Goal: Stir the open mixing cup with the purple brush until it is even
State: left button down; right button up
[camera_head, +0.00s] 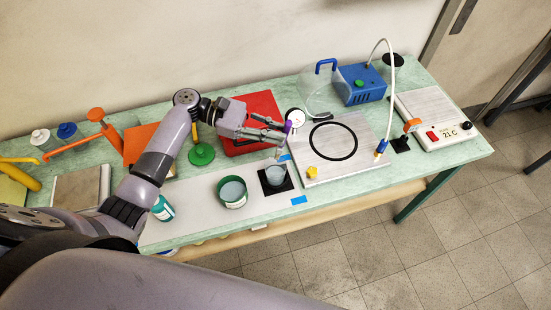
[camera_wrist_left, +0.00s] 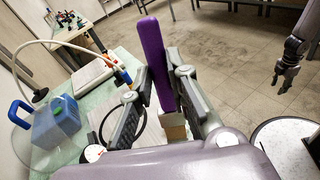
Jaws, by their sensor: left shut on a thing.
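The purple brush (camera_wrist_left: 153,62) stands between the fingers of my left gripper (camera_wrist_left: 155,88), which is shut on its handle; a pale bristle end (camera_wrist_left: 173,127) shows below. In the head view my left gripper (camera_head: 279,132) holds the brush (camera_head: 288,127) above and just behind an open cup (camera_head: 273,175) with grey-blue content, on a black square pad (camera_head: 286,184). The bristle tip is small there; I cannot tell if it touches the cup. My right gripper (camera_wrist_left: 283,78) hangs away from the table in the left wrist view; its jaws are unclear.
A green tub (camera_head: 233,201) with grey content stands left of the cup. A plate with a black ring (camera_head: 374,165) lies to the right, with a gauge (camera_head: 297,116) behind. A red case (camera_head: 264,105) lies behind the gripper.

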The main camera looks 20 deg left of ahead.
pick_arm(q)
notch_tip(320, 180, up, 10)
dwell(0.9)
jog(key=w+a+b, duration=0.4)
jog(key=w+a, duration=0.4)
jog(key=w, duration=0.1)
dwell(0.7)
